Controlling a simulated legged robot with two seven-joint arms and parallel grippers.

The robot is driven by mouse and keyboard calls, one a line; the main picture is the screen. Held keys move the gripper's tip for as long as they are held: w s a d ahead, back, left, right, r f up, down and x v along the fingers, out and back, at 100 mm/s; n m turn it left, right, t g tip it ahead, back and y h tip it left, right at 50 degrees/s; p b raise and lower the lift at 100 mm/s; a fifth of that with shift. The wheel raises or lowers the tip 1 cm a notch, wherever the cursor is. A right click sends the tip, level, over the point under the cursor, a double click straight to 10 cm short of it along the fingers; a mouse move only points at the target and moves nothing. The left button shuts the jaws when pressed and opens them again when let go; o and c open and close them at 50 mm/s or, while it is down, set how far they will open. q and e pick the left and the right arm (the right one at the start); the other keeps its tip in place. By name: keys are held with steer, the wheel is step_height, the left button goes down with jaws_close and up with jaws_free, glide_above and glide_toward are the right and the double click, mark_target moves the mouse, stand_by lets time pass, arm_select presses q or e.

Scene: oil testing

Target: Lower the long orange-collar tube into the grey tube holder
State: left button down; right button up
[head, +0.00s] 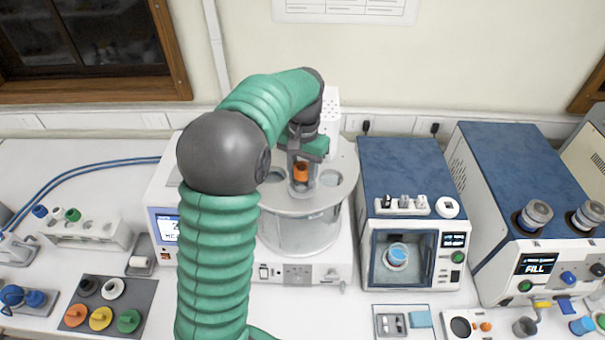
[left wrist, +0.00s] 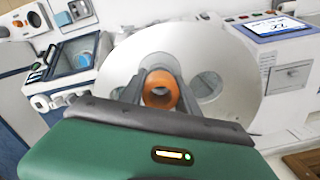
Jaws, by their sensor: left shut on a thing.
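My left gripper (head: 301,165) is shut on the orange-collar tube (head: 300,172). It holds the tube over the round lid (head: 338,165) of a clear cylindrical bath, and the lid has several round openings. In the left wrist view the orange collar (left wrist: 160,92) sits between the two grey fingers, over the lid plate (left wrist: 118,75). Most of the tube below the collar is hidden, so I cannot tell how far it is inside an opening. I cannot clearly make out a grey tube holder. My right gripper is not in view.
A blue-topped machine with a window (head: 400,165) stands right of the bath, and a larger blue-topped FILL machine (head: 525,180) stands beyond it. A white rack (head: 88,232) and a grey tray with coloured caps (head: 145,290) are at the left.

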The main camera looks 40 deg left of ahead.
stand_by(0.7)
arm_select(q)
steer(key=shift+f, duration=0.9)
steer(key=c, duration=1.2)
jaws_free()
steer(key=shift+o, duration=0.2)
steer(key=shift+r, duration=0.1)
steer(key=r+p, duration=0.6)
steer(key=r, duration=0.1)
steer(key=r+p, duration=0.4)
steer(key=shift+w+a, duration=0.1)
steer(key=shift+w, duration=0.2)
